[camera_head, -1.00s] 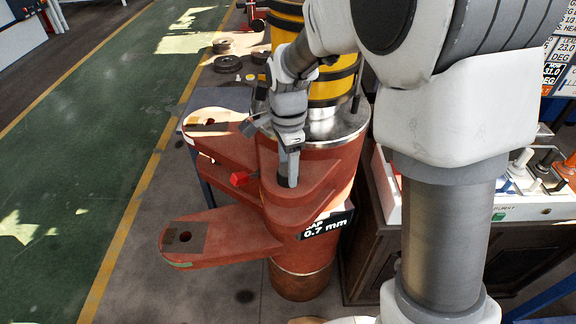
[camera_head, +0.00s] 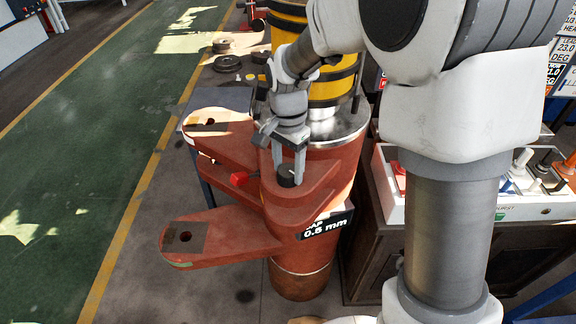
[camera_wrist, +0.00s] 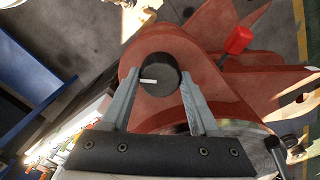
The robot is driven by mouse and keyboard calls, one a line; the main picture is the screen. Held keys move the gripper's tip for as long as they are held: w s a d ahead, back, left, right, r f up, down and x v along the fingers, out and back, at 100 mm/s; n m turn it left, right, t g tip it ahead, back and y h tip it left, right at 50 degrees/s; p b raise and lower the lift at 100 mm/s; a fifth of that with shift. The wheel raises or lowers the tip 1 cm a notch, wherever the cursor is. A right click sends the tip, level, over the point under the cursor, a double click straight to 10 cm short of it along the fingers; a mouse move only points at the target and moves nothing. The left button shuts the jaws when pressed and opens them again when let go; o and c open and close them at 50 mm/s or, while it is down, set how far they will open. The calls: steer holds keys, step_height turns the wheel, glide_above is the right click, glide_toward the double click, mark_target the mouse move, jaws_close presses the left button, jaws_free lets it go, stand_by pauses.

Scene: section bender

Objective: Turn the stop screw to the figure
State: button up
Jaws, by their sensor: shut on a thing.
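The stop screw is a dark round knob (camera_head: 286,176) on top of the red machine arm (camera_head: 300,207). In the wrist view the knob (camera_wrist: 163,68) has a white index mark pointing left. My gripper (camera_wrist: 160,78) is shut on the knob, one finger on each side. In the head view my gripper (camera_head: 287,178) reaches down onto it from above. A black display (camera_head: 325,226) on the front of the red body reads GAP 0.5 mm. The target figure is not clearly readable in these frames.
A small red block (camera_head: 239,178) sticks out left of the knob. A control box with levers (camera_head: 500,208) stands at the right, beneath a partly hidden figure board (camera_head: 562,60). A yellow-and-black banded column (camera_head: 335,85) rises behind. The green floor (camera_head: 90,150) at left is clear.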

mark_target(288, 170)
steer(key=n, duration=0.7)
steer(key=n+p, duration=0.1)
steer(key=n, duration=0.5)
steer(key=shift+n, duration=0.4)
stand_by(0.4)
steer(key=o, duration=1.4)
steer(key=shift+r, duration=0.1)
step_height(288, 170, up, 17)
steer(key=shift+r+p, duration=0.15)
steer(key=shift+p, duration=0.3)
